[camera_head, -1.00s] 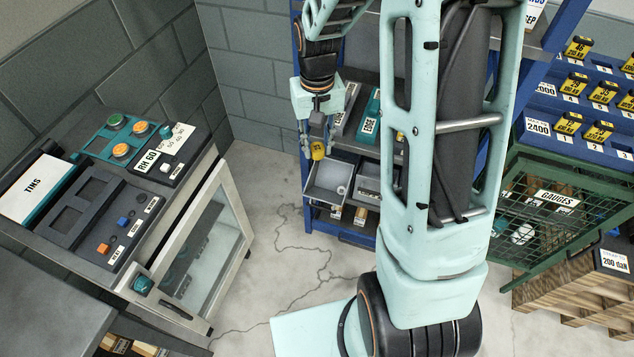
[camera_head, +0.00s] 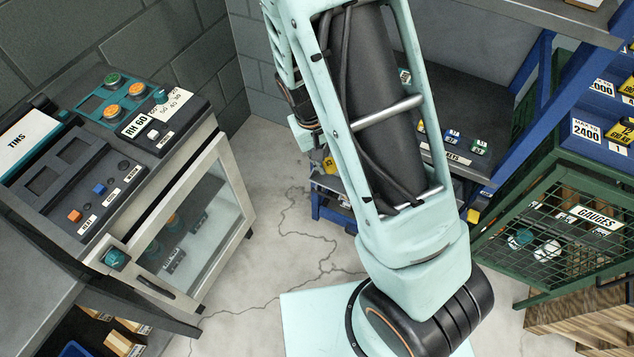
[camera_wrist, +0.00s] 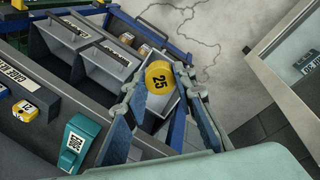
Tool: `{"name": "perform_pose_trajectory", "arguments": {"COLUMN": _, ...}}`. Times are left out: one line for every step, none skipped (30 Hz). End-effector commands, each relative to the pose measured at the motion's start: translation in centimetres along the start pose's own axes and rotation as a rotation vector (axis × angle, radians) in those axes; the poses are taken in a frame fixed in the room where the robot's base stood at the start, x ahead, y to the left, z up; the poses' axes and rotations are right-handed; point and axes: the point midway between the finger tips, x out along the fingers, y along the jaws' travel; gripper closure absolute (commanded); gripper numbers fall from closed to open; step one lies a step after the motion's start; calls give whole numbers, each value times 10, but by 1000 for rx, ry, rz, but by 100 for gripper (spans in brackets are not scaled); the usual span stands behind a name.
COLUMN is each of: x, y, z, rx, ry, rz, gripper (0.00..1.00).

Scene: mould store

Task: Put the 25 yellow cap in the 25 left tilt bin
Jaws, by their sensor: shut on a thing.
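The yellow cap (camera_wrist: 158,76), marked 25, is held between the two fingers of my gripper (camera_wrist: 162,84) in the wrist view. In the head view the cap (camera_head: 329,164) shows beside my arm, which hides most of the gripper. An open grey tilt bin (camera_wrist: 166,104) lies behind and below the cap in the wrist view. It is partly covered by the fingers, and its label is hidden, so I cannot tell its number. Two more grey tilt bins (camera_wrist: 61,44) (camera_wrist: 107,72) with white labels stand in a row to its left in that view.
A teal block (camera_wrist: 78,143) and a yellow piece (camera_wrist: 25,110) sit on the shelf by the bins. A control cabinet (camera_head: 180,200) stands at the left in the head view, a green gauges cage (camera_head: 560,230) at the right. Cracked floor (camera_head: 270,220) between is clear.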

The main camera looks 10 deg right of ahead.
Motion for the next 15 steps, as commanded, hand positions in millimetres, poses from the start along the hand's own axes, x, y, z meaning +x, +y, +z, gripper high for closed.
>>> {"name": "perform_pose_trajectory", "arguments": {"x": 21, "y": -8, "z": 4, "rx": -27, "ry": 1, "rz": 26, "gripper": 87}}
{"name": "perform_pose_trajectory", "arguments": {"x": 29, "y": -10, "z": 6, "rx": -39, "ry": 4, "rz": 40, "gripper": 87}}
{"name": "perform_pose_trajectory", "arguments": {"x": 39, "y": -12, "z": 7, "rx": -56, "ry": 9, "rz": 59, "gripper": 87}}
{"name": "perform_pose_trajectory", "arguments": {"x": 46, "y": -14, "z": 8, "rx": -69, "ry": 13, "rz": 74, "gripper": 87}}
{"name": "perform_pose_trajectory", "arguments": {"x": 54, "y": -16, "z": 10, "rx": -83, "ry": 17, "rz": 89, "gripper": 87}}
{"name": "perform_pose_trajectory", "arguments": {"x": 64, "y": -17, "z": 11, "rx": -100, "ry": 23, "rz": 110, "gripper": 87}}
{"name": "perform_pose_trajectory", "arguments": {"x": 72, "y": -18, "z": 12, "rx": -114, "ry": 27, "rz": 126, "gripper": 87}}
{"name": "perform_pose_trajectory", "arguments": {"x": 80, "y": -20, "z": 13, "rx": -129, "ry": 34, "rz": 144, "gripper": 87}}
{"name": "perform_pose_trajectory", "arguments": {"x": 90, "y": -21, "z": 14, "rx": -149, "ry": 42, "rz": 167, "gripper": 87}}
{"name": "perform_pose_trajectory", "arguments": {"x": 98, "y": -22, "z": 14, "rx": -167, "ry": 49, "rz": 186, "gripper": 87}}
{"name": "perform_pose_trajectory", "arguments": {"x": 106, "y": -23, "z": 15, "rx": -185, "ry": 56, "rz": 205, "gripper": 87}}
{"name": "perform_pose_trajectory", "arguments": {"x": 116, "y": -23, "z": 15, "rx": -209, "ry": 68, "rz": 231, "gripper": 87}}
{"name": "perform_pose_trajectory", "arguments": {"x": 123, "y": -24, "z": 14, "rx": -230, "ry": 79, "rz": 252, "gripper": 87}}
{"name": "perform_pose_trajectory", "arguments": {"x": 131, "y": -24, "z": 13, "rx": -250, "ry": 89, "rz": 274, "gripper": 87}}
{"name": "perform_pose_trajectory", "arguments": {"x": 140, "y": -24, "z": 12, "rx": -280, "ry": 105, "rz": 304, "gripper": 87}}
